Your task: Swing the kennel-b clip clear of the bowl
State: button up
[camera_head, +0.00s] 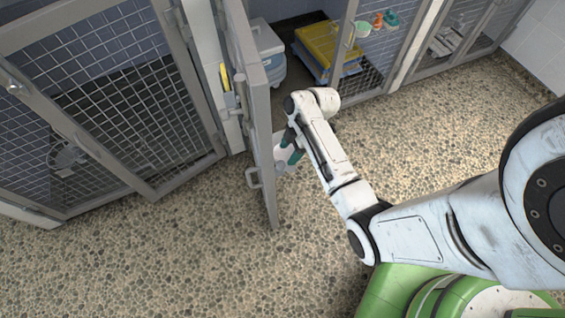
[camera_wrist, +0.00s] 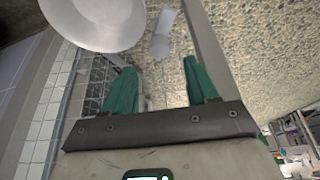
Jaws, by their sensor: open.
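My gripper (camera_head: 291,148) is beside the swung-out kennel door (camera_head: 262,110) in the head view. Its two green fingers are apart, with nothing between them in the wrist view (camera_wrist: 160,68). A white round bowl (camera_wrist: 98,22) fills the upper left of the wrist view, beyond the left finger. A light grey clip-like piece (camera_wrist: 162,34) lies just ahead of the fingertips, right of the bowl; a small gap shows between it and the fingers. In the head view a pale bowl (camera_head: 281,155) shows partly behind the fingers. I cannot tell whether clip and bowl touch.
A closed mesh kennel (camera_head: 120,95) stands left. Behind the open door are a grey-blue bin (camera_head: 268,50) and a yellow-topped box (camera_head: 318,45). A yellow item (camera_head: 225,78) is on the post. The door handle (camera_head: 252,178) sticks out. The pebbled floor (camera_head: 450,125) is free.

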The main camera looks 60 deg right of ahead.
aim_at(282, 163)
jog(key=b+x, duration=0.2)
jog(key=x, duration=0.4)
jog(key=shift+w+a+f, duration=0.1)
jog(key=shift+f, duration=0.25)
jog(key=shift+c, duration=0.4)
jog(key=c, duration=1)
jog(key=shift+o, duration=0.2)
jog(key=shift+a+r+m+p, duration=0.15)
jog(key=shift+m+p, duration=0.35)
jog(key=shift+p, duration=0.25)
jog(key=shift+m+h, duration=0.3)
jog(key=o, duration=1)
jog(key=shift+t, duration=0.3)
jog(key=shift+o, duration=0.2)
